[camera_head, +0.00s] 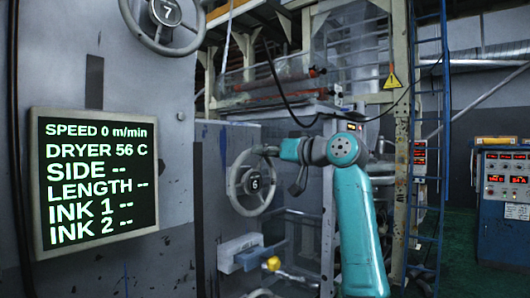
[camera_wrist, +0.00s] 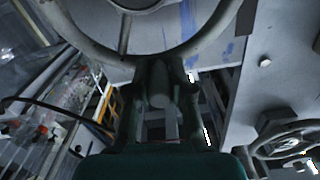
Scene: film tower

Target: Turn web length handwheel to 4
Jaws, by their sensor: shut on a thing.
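A grey handwheel (camera_head: 254,183) with a dark hub reading 6 stands on the grey machine panel in the head view. No label shows which wheel sets web length. My gripper (camera_head: 270,151) is at the upper right of its rim. In the wrist view the wheel rim (camera_wrist: 150,57) curves across the top. My gripper (camera_wrist: 160,88) is shut there at the rim, with a pale handle-like piece between its fingers. The exact contact is partly hidden. The display (camera_head: 95,180) reads "LENGTH --", with dashes also for side and both inks.
Another handwheel (camera_head: 163,12), reading 7, is at the upper left. A white box (camera_head: 240,252) and a yellow knob (camera_head: 273,263) sit below the 6 wheel. A blue ladder (camera_head: 430,180) and a blue control cabinet (camera_head: 503,220) stand at the right. Another wheel (camera_wrist: 285,140) shows in the wrist view.

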